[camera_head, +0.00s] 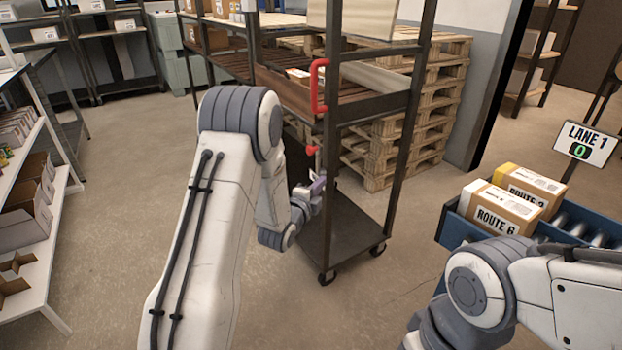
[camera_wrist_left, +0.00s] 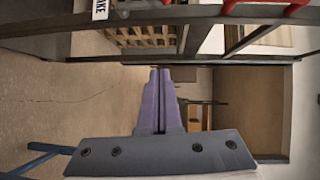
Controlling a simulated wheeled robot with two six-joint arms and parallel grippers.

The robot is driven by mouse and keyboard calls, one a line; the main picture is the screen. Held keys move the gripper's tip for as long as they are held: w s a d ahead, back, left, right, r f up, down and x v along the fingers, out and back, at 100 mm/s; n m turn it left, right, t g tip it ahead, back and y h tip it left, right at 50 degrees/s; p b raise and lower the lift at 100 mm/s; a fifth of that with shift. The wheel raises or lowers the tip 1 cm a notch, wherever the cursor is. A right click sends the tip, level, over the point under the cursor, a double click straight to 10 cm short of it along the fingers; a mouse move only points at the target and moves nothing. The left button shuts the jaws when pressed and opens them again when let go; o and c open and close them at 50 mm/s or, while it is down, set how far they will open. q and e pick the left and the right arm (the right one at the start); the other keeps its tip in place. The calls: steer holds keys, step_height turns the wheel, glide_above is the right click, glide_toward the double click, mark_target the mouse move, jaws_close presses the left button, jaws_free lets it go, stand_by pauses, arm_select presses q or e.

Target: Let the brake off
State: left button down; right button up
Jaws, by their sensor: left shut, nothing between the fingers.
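A dark metal cart (camera_head: 345,240) on casters stands in the middle of the head view. A red knob (camera_head: 312,150) on a short lever sits on its near upright, below a red handle (camera_head: 318,88). My left gripper (camera_head: 319,186) is shut and empty, just below the knob and close to the cart's frame. In the left wrist view its purple fingers (camera_wrist_left: 160,83) are together with nothing between them. A white label (camera_wrist_left: 100,9), partly cut off, and red parts (camera_wrist_left: 296,6) show at that view's top edge. My right gripper is out of view.
Stacked wooden pallets (camera_head: 450,80) stand behind the cart. White shelving (camera_head: 45,240) stands at left. The floor left of the cart is clear.

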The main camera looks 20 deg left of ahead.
arm_select(q)
steer(key=a, duration=0.1)
steer(key=a+f+m+t, duration=0.1)
steer(key=a, duration=0.1)
steer(key=a+f+t+b, duration=0.1)
steer(key=shift+s+a+f+y, duration=0.15)
steer(key=shift+s+a+y, duration=0.15)
steer(key=shift+a+y, duration=0.1)
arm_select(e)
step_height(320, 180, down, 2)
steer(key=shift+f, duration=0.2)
arm_select(q)
glide_toward(317, 150)
steer(key=d, duration=0.3)
steer(key=shift+w+a, duration=0.7)
steer(key=shift+w, duration=0.35)
steer(key=shift+w+a, duration=0.75)
steer(key=shift+w, duration=0.3)
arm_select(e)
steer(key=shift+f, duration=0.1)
arm_select(q)
steer(key=shift+r, duration=0.3)
